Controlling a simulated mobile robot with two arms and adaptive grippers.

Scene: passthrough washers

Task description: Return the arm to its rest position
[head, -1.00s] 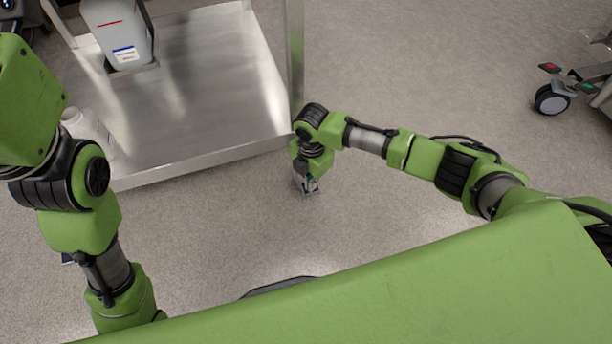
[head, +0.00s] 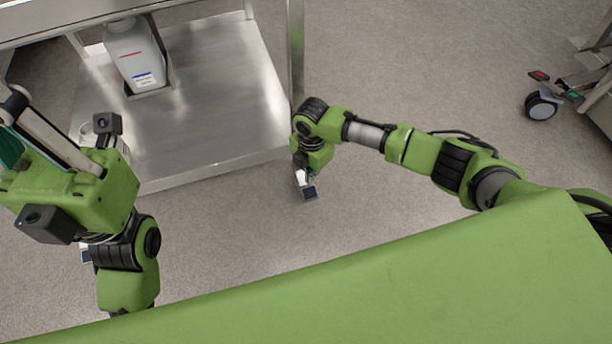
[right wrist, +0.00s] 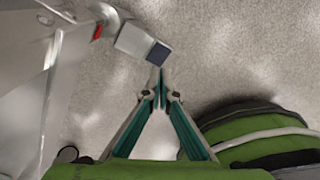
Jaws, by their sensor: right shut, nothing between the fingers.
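My right arm reaches in from the right in the head view, bent down at the wrist. Its gripper (head: 305,188) hangs over the floor just right of the cart's lower shelf. In the right wrist view its two teal-lined fingers (right wrist: 160,84) meet at the tips with nothing between them. My left arm is folded upward at the left of the head view. Its gripper (head: 14,145) is partly cut off by the left edge, so its opening cannot be judged.
A metal cart's lower shelf (head: 215,120) holds a grey bottle (head: 133,55) with red and blue markings. Its upright post (head: 296,50) stands close to my right gripper. A wheeled stand's caster (head: 541,105) is at the right. Bare floor (head: 420,70) lies between.

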